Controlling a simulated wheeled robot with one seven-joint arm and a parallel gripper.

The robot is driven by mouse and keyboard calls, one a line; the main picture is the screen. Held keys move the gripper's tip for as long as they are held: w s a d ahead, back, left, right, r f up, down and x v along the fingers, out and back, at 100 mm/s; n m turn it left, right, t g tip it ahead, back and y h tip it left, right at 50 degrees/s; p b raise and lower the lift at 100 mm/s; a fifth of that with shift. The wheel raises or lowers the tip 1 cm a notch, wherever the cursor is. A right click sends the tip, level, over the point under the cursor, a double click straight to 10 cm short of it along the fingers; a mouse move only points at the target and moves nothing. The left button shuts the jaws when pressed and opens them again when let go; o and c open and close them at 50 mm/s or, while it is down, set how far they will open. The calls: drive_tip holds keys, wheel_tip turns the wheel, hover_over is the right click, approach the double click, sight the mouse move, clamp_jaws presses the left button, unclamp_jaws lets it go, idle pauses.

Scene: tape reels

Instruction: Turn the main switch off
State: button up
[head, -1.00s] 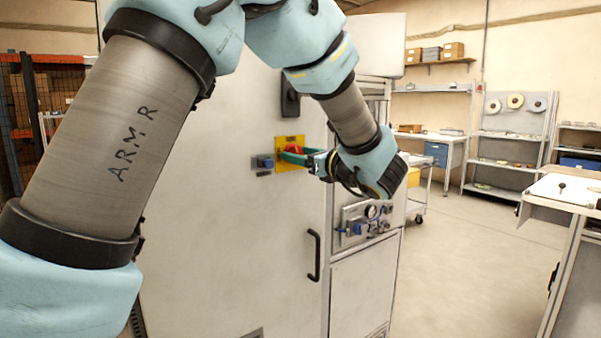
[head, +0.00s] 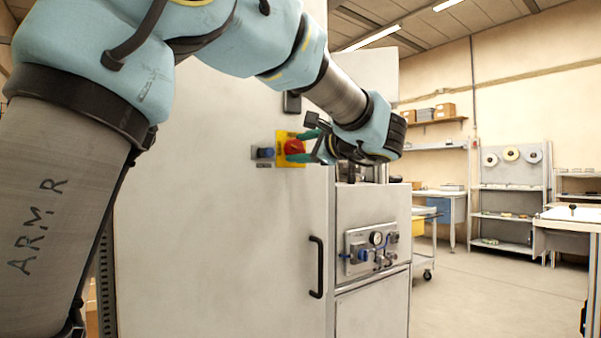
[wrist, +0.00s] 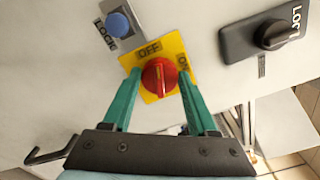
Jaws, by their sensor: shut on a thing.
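The main switch is a round red knob (head: 293,146) on a yellow plate (head: 281,160) on the pale cabinet door. In the wrist view the red knob (wrist: 160,78) has its pale mark pointing up at the OFF label; the ON label is to its upper right. My gripper (head: 303,147) is at the plate with its green fingers above and below the knob. In the wrist view my gripper (wrist: 160,76) is shut on the knob, one finger on each side.
A blue button (wrist: 117,24) on a grey plate marked LOCK sits beside the switch. A black latch (wrist: 270,36) is on the other side. A black door handle (head: 317,267) and a gauge panel (head: 371,247) are lower down. Open floor lies to the right.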

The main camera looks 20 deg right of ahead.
drive_tip(key=n+b, duration=0.1)
drive_tip(key=b, duration=0.1)
drive_tip(key=n+b, duration=0.1)
drive_tip(key=shift+f+n+b, duration=0.3)
drive_tip(key=shift+f+b, duration=0.05)
drive_tip(key=shift+r+n+b, duration=0.15)
drive_tip(key=shift+n+b, duration=0.35)
drive_tip(key=shift+b, duration=0.1)
drive_tip(key=shift+r, duration=0.1)
drive_tip(key=o, duration=1.4)
drive_tip(key=s, duration=0.3)
drive_tip(key=s+d, duration=0.1)
drive_tip(key=s, duration=0.3)
drive_tip(key=s+d, duration=0.1)
drive_tip(key=s, duration=0.2)
drive_tip(key=shift+s, duration=0.3)
